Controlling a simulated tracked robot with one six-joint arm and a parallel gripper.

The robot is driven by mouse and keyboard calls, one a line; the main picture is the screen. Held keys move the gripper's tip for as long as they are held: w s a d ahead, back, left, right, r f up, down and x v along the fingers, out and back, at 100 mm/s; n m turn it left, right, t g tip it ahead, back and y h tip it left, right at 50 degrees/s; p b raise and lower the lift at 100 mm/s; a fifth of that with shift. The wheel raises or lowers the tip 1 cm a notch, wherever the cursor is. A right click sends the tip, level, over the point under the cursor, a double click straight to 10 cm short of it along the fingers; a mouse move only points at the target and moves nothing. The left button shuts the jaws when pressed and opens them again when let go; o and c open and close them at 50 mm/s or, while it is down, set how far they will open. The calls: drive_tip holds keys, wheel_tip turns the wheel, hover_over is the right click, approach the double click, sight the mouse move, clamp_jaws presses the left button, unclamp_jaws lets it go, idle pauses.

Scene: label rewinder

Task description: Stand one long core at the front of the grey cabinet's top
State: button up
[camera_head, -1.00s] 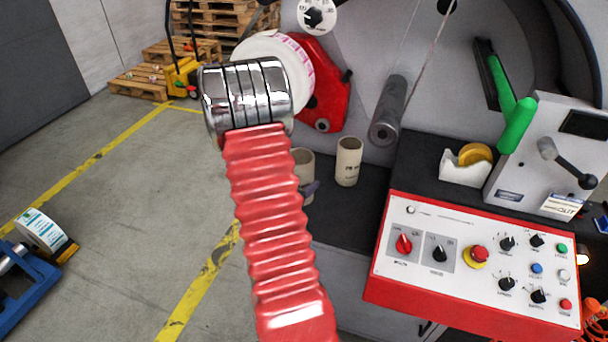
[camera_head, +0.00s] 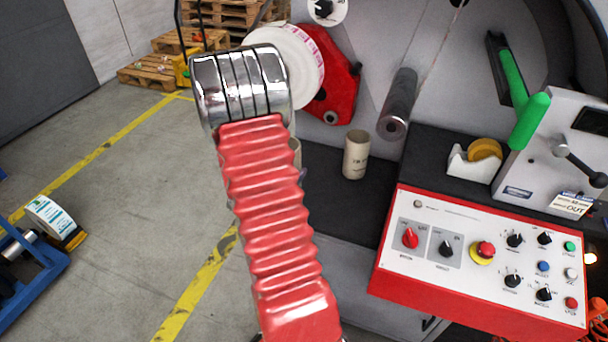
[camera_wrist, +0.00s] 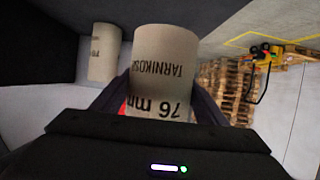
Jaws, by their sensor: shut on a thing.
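A cardboard-coloured core with "TARNIKOS" and "76 mm" print is between the jaws of my gripper (camera_wrist: 157,100) in the wrist view, where the core (camera_wrist: 157,70) fills the middle. My gripper is shut on it. In the head view my red arm sleeve hides nearly all of this core (camera_head: 297,150); only a sliver shows. Whether its base touches the top cannot be told. A second core (camera_head: 356,155) stands upright on the dark top of the grey cabinet (camera_head: 330,185), right of the held one. It also shows in the wrist view (camera_wrist: 103,52), apart from the held core.
A red-edged control panel (camera_head: 480,260) lies right of the cores. A tape dispenser (camera_head: 475,162) and a grey roller (camera_head: 398,105) are behind it. A white roll on a red holder (camera_head: 335,75) is behind my arm. Floor is open to the left.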

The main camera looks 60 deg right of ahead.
drive_tip(key=w+a+r+n+t+y, duration=0.2)
drive_tip(key=w+a+r+n+t, duration=0.15)
drive_tip(key=w+a, duration=0.6)
drive_tip(key=w+a+r+n+t+y, duration=0.2)
drive_tip(key=w+a+n+t, duration=0.2)
drive_tip(key=w+a, duration=0.55)
drive_tip(key=w+a+r+n+t+y, duration=0.2)
drive_tip(key=a+n+y, duration=0.2)
drive_tip(key=a, duration=1)
drive_tip(key=w+a+r+n+t+y, duration=0.1)
drive_tip(key=w+a+r+n+y, duration=0.2)
drive_tip(key=a, duration=1.2)
drive_tip(key=shift+n+t+y, duration=0.35)
drive_tip(key=shift+n+y, duration=0.4)
drive_tip(key=shift+y, duration=0.35)
